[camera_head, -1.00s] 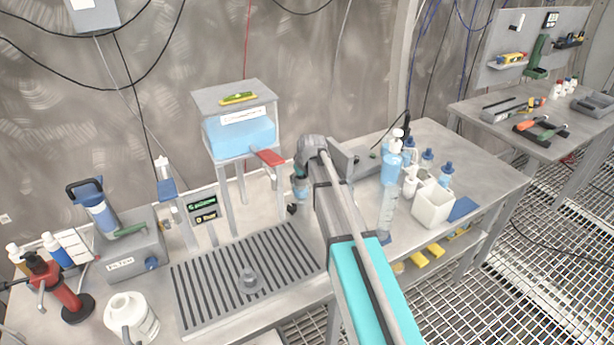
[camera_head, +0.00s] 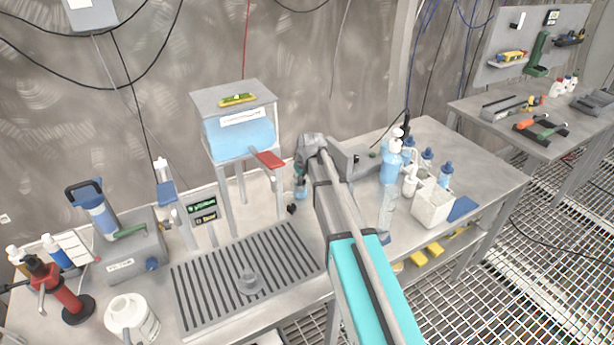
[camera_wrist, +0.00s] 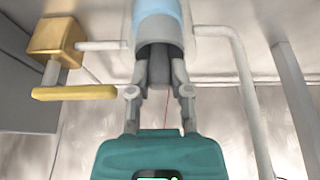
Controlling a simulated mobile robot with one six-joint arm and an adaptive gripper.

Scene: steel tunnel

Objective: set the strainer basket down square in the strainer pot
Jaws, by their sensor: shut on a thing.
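In the wrist view my gripper (camera_wrist: 160,82) is shut on a dark grey piece (camera_wrist: 159,68), which appears to be part of the strainer basket. Most of that piece is hidden inside or behind a pale round body (camera_wrist: 188,50) with a blue upper part. Pipes join this body on both sides, and it appears to be the strainer pot. I cannot tell whether the basket touches it or sits square. In the head view my gripper (camera_head: 301,172) points down beyond the bench's middle, mostly hidden by my arm. A blue piece (camera_head: 301,190) shows just below it.
A yellow box (camera_wrist: 56,42) and yellow lever (camera_wrist: 75,93) are left of my gripper in the wrist view. A raised tank (camera_head: 240,135) with a red lever (camera_head: 268,159) stands left of my arm. Bottles and a white container (camera_head: 433,206) stand right. A grooved drain tray (camera_head: 205,290) lies in front.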

